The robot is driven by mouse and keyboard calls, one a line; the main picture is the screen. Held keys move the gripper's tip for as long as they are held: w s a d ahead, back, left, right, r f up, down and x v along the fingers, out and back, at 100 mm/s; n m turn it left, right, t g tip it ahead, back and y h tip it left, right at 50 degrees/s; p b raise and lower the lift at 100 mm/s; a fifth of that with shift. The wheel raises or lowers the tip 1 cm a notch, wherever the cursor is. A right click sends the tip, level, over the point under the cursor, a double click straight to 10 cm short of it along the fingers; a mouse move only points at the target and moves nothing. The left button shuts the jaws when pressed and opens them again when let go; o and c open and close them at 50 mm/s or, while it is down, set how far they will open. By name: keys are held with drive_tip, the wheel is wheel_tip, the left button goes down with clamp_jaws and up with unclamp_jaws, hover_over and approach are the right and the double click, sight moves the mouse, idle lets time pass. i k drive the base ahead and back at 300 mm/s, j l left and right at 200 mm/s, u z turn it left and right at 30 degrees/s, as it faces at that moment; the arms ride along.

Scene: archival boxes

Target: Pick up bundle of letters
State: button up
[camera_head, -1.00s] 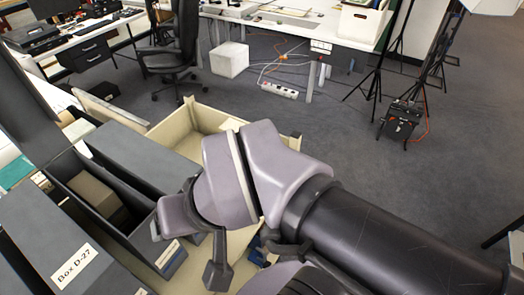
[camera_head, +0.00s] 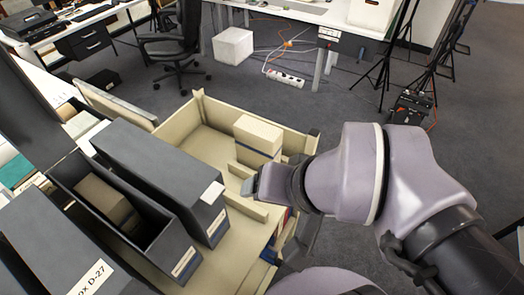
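A beige block (camera_head: 260,136), which looks like a wrapped bundle, stands in the far right part of the cream tray (camera_head: 195,108). Another tan block (camera_head: 106,200) lies inside an open dark grey box (camera_head: 70,172). I cannot tell for sure which is the bundle of letters. My gripper (camera_head: 274,212) is over the tray's right side, nearer to me than the beige block and apart from the tan one. Its fingers look spread, one to the left and one lower right, with nothing seen between them. The wrist partly hides the tray's right edge.
A closed dark grey box (camera_head: 155,170) stands beside the open one. A box labelled D-27 (camera_head: 50,245) is at the lower left. Low dividers (camera_head: 246,205) cross the tray.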

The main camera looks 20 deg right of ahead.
sight(258, 143)
drive_tip(key=u, duration=1.45)
drive_tip(key=l, duration=1.75)
